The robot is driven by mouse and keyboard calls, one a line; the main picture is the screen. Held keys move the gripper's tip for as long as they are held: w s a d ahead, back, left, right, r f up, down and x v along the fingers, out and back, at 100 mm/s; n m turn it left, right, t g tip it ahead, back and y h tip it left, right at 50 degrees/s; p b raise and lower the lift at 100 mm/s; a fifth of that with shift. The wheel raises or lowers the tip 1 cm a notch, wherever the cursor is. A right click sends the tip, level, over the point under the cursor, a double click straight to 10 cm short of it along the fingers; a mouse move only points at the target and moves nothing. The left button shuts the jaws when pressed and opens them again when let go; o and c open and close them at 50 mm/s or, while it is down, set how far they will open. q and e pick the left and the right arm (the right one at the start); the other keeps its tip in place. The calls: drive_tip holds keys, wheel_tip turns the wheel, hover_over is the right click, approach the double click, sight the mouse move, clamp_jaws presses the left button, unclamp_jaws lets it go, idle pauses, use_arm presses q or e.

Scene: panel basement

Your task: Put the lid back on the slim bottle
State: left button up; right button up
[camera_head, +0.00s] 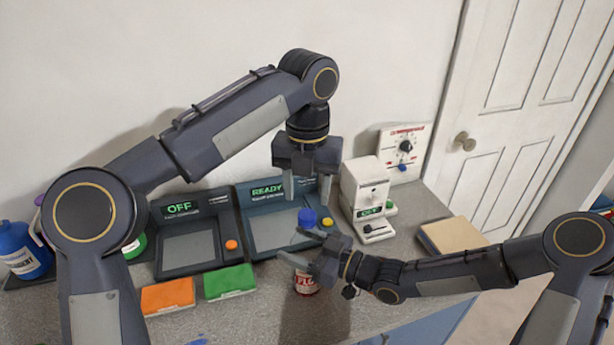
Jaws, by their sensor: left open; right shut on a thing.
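A slim bottle (306,284) with a red and white label stands near the middle of the counter, its middle hidden by my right gripper. A round blue lid (307,217) shows just above that gripper, in line with the bottle. I cannot tell whether it sits fully on the neck. My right gripper (289,245) comes in from the right and is shut on the bottle. My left gripper (307,190) is open and empty, fingers pointing down, above the blue lid and apart from it.
Two control panels stand behind, one reading OFF (187,243) and one READY (262,220). A white machine (366,198) stands right of them. An orange box (168,295) and a green box (229,281) lie left of the bottle. A blue jug (20,249) is far left.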

use_arm(q)
drive_tip(key=n, duration=0.5)
drive_tip(key=shift+r, duration=0.15)
drive_tip(key=n, duration=0.7)
drive_tip(key=shift+r+n, duration=0.2)
drive_tip(key=shift+n, duration=0.2)
drive_tip(key=n, duration=0.5)
drive_tip(key=shift+r, duration=0.15)
drive_tip(key=n, duration=0.5)
drive_tip(key=shift+r, duration=0.15)
drive_tip(key=n, duration=0.7)
drive_tip(key=shift+r+n, duration=0.25)
drive_tip(key=shift+n, duration=0.05)
drive_tip(key=n, duration=0.4)
drive_tip(key=shift+r+n, duration=0.2)
drive_tip(key=shift+n, duration=0.2)
drive_tip(key=n, duration=0.4)
drive_tip(key=shift+r+n, duration=0.15)
drive_tip(key=shift+n, duration=0.25)
drive_tip(key=n, duration=0.6)
drive_tip(key=shift+r+n, duration=0.25)
drive_tip(key=shift+n, duration=0.05)
